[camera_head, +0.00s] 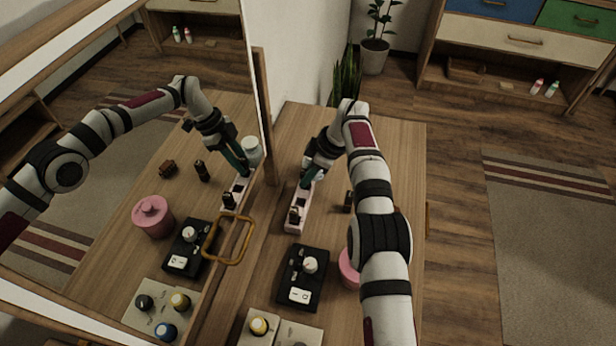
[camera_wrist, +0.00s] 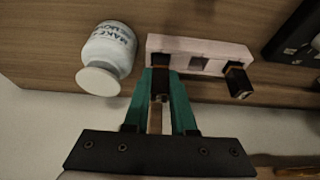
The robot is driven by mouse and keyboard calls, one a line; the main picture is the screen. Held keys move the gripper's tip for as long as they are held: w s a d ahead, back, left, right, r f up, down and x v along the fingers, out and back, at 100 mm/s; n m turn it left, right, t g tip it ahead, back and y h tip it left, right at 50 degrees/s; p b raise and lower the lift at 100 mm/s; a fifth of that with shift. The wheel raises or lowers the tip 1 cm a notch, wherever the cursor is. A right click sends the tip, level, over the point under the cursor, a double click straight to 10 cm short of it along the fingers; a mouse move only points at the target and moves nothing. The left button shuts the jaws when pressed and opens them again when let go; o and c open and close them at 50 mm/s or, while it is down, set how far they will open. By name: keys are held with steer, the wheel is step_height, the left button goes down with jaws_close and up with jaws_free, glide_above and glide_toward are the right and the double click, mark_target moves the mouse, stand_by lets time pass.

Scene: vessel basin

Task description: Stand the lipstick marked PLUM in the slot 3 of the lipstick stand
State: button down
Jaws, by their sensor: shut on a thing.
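My gripper (camera_head: 306,181) is at the far end of the pink lipstick stand (camera_head: 301,220). In the wrist view its teal fingers (camera_wrist: 160,84) are shut on a dark lipstick (camera_wrist: 161,94), at the left-hand slot of the stand (camera_wrist: 215,49). The held lipstick looks upright; I cannot tell how deep it sits, and no name on it is readable. The middle slot (camera_wrist: 199,60) is empty. Another dark lipstick (camera_wrist: 238,82) stands in the right-hand slot, also seen in the head view (camera_head: 295,215). Slot numbers are not legible.
A white jar (camera_wrist: 109,48) stands close left of the stand in the wrist view. In the head view, a dark small object (camera_head: 348,201) stands right of the stand. A black box with a knob (camera_head: 291,288) is nearer; a pink jar (camera_head: 346,266) is partly behind my arm. A mirror borders the left.

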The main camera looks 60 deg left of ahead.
steer(key=shift+f, duration=0.6)
steer(key=shift+f, duration=0.1)
steer(key=c, duration=0.7)
jaws_free()
steer(key=shift+c, duration=0.2)
